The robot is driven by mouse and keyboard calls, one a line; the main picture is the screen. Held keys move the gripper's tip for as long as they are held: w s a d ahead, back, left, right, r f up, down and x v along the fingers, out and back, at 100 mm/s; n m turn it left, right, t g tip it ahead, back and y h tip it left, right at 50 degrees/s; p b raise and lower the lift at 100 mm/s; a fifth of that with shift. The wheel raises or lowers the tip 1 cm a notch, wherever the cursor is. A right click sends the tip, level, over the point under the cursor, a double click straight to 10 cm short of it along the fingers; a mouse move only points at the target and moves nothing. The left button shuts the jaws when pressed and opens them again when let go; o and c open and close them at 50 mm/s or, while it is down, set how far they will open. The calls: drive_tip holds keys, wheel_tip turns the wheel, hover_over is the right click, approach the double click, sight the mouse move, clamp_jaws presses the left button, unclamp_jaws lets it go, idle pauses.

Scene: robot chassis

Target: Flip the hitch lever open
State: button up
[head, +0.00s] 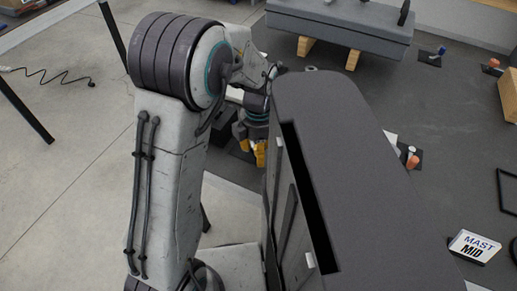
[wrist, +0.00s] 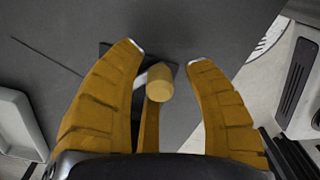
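In the wrist view, my gripper (wrist: 167,54) is open, with its yellow fingers spread. Between them is a pale yellow round knob (wrist: 159,83) on a short light stem, over a dark square plate (wrist: 110,52); this looks like the hitch lever. The fingers stand apart from the knob on both sides. A narrow yellow bar (wrist: 149,130) runs below the knob; I cannot tell whether it is a finger or part of the lever. In the head view, my gripper (head: 257,150) points down beside my dark body, and the lever cannot be made out.
A grey slab (head: 340,28) rests on wooden blocks at the back.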

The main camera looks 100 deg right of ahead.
drive_tip(key=shift+r, duration=0.15)
wheel_tip(320, 180, up, 12)
idle(0.7)
idle(0.8)
